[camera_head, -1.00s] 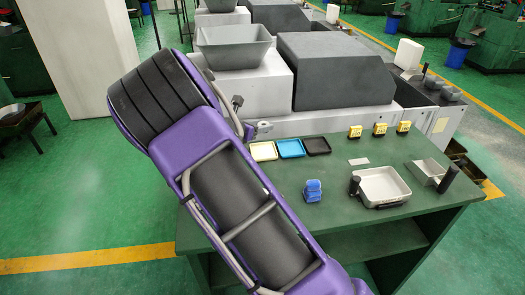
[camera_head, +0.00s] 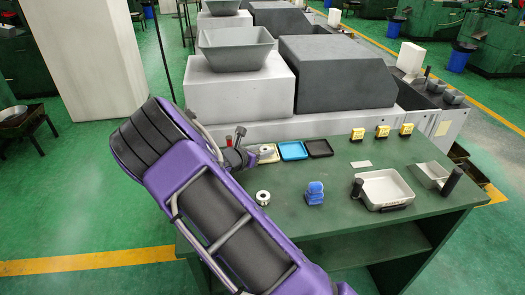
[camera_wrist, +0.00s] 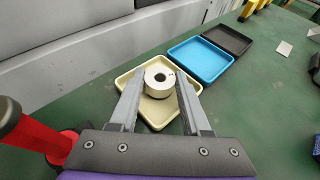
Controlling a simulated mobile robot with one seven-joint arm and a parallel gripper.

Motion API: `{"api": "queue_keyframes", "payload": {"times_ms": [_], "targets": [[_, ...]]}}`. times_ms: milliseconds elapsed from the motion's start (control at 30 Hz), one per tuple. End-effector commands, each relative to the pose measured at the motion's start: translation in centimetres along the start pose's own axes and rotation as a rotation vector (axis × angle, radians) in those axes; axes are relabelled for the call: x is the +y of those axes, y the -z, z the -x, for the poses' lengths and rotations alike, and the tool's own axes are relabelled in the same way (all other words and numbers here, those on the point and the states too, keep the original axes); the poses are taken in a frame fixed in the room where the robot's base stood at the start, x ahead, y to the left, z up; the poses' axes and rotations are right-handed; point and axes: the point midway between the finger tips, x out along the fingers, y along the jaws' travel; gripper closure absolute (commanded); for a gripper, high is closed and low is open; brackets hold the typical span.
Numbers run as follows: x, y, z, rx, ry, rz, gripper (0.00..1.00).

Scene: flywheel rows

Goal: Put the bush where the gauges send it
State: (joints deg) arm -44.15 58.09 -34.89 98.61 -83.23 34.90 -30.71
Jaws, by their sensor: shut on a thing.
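My gripper (camera_wrist: 158,92) is shut on a pale bush (camera_wrist: 159,80), a short ring with a dark hole, held upright between the fingertips. It is over the cream tray (camera_wrist: 130,83); I cannot tell whether it touches the tray floor. In the head view the cream tray (camera_head: 268,159) is partly hidden by my gripper. The blue tray (camera_wrist: 212,62) and black tray (camera_wrist: 235,42) lie beside it, both empty. Three yellow gauges (camera_head: 382,131) stand at the table's back; their readings are too small to tell.
A silvery ring (camera_head: 263,197) stands on the green table (camera_head: 335,222) near a blue block (camera_head: 315,192). A metal pan (camera_head: 383,187), a smaller metal holder (camera_head: 430,174) and a white card (camera_head: 361,163) are to the right. A red-handled item (camera_wrist: 28,130) stands left of my gripper.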

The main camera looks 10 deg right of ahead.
Motion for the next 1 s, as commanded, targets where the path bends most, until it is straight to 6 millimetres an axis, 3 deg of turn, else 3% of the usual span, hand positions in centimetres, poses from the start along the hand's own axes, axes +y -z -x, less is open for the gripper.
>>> {"api": "queue_keyframes", "payload": {"times_ms": [33,200,567,667,1000], "targets": [[0.0,0.2,-0.1,0.0,0.0,0.0,0.51],[0.0,0.1,-0.1,0.0,0.0,0.0,0.23],[0.0,-0.4,0.2,0.0,0.0,0.0,0.23],[0.1,-0.2,1.4,0.002,-0.003,0.0,0.23],[0.1,-0.2,8.7,0.002,-0.003,0.0,0.23]]}}
